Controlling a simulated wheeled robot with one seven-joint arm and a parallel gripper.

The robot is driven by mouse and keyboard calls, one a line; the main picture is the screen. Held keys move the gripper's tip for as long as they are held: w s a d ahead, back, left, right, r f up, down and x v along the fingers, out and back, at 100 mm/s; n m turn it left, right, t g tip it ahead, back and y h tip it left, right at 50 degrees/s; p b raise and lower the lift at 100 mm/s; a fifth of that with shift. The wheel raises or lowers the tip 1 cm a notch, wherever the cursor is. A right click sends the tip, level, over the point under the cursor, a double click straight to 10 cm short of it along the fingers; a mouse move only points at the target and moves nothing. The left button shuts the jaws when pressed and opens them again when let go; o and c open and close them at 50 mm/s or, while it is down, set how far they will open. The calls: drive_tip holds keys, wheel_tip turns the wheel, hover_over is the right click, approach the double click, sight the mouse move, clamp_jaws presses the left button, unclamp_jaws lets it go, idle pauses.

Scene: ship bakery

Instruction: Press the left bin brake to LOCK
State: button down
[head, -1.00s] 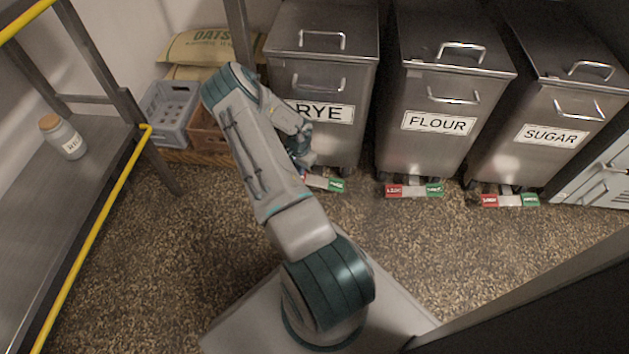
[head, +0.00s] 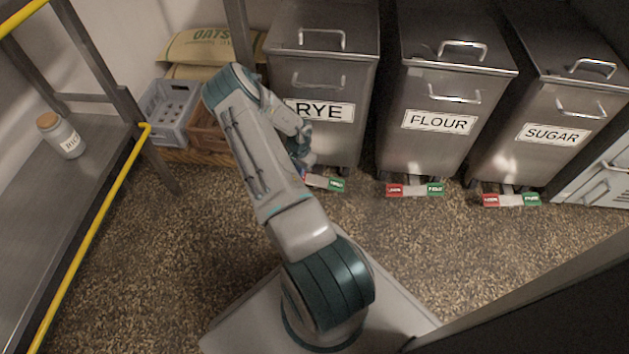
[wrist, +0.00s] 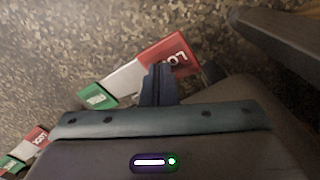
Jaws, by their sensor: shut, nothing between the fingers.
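The left bin, labelled RYE (head: 321,75), is a steel bin on casters. Its brake pedal (head: 335,184) is a bar at its foot; in the head view the green and white parts show, and my arm hides the left part. In the wrist view the pedal (wrist: 122,80) has a red end marked LOCK (wrist: 174,55), a white middle and a green end. My gripper (wrist: 160,70) is shut and empty, its fingertips overlapping the red end near its border with the white. I cannot tell whether they touch it.
The FLOUR bin (head: 441,90) and SUGAR bin (head: 551,100) stand to the right with similar pedals (head: 414,190). Crates (head: 168,112) and an OATS sack (head: 211,46) lie left of the RYE bin. A metal shelf (head: 50,190) with a jar stands at left. The speckled floor in front is clear.

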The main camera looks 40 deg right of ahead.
drive_tip(key=shift+f+b, duration=0.95)
drive_tip(key=shift+f, duration=0.25)
idle(0.3)
drive_tip(key=shift+r, duration=0.2)
drive_tip(key=shift+r+p, duration=2.2)
drive_tip(key=shift+r, duration=1.2)
